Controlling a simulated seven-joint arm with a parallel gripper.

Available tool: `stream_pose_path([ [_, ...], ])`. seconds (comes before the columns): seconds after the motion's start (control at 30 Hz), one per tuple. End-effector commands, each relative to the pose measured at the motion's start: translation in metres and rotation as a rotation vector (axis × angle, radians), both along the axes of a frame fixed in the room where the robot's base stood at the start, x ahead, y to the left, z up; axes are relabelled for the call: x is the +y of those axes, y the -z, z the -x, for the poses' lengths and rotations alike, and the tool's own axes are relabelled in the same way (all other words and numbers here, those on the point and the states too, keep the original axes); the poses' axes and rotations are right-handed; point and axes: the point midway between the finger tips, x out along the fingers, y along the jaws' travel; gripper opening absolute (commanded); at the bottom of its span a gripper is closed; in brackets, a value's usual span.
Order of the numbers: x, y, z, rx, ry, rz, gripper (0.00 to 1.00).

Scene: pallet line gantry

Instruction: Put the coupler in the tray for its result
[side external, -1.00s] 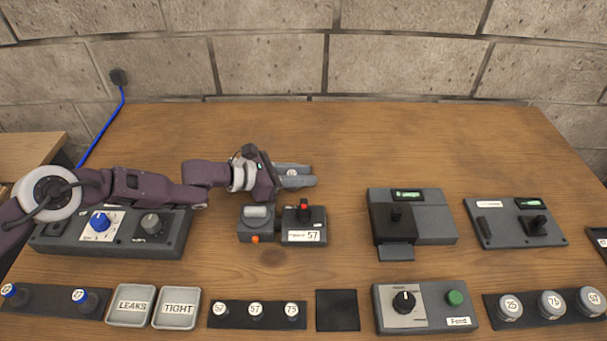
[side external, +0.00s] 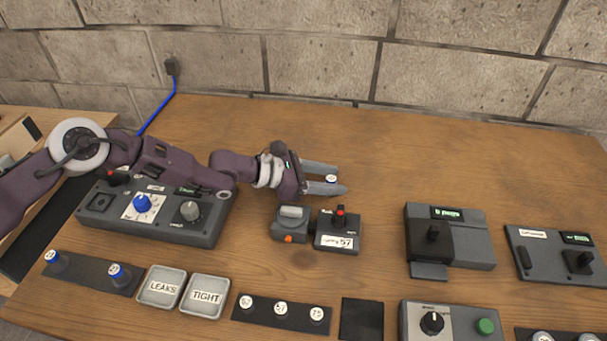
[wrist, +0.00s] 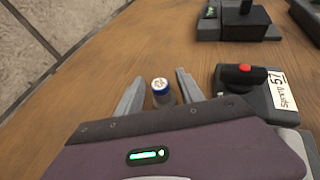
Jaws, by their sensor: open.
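The coupler (wrist: 161,92) is a small upright cylinder with a blue band and a pale labelled top. It also shows in the side view (side external: 331,179), behind the small grey device marked 57. My gripper (side external: 341,178) is open, one finger on each side of the coupler. In the wrist view my gripper (wrist: 160,75) shows gaps beside the coupler, so it is not clamped. The coupler seems to stand on the table. The LEAKS tray (side external: 148,299) and the TIGHT tray (side external: 193,309) sit side by side at the front left; both look empty.
A grey panel with a blue knob (side external: 142,204) is at the left under my arm. The device with the red button (side external: 338,232) stands just in front of the gripper. A black-topped machine (side external: 450,240) is to the right. The table behind is clear.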

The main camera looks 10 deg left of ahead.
Motion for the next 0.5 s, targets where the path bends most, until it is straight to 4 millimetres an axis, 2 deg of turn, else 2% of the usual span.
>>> stream_pose_path([
  [0.3, 0.055, -0.025, 0.022, -0.001, -0.001, -0.001, 0.45],
  [0.5, 0.075, -0.033, 0.031, 0.0, 0.0, -0.001, 0.45],
])
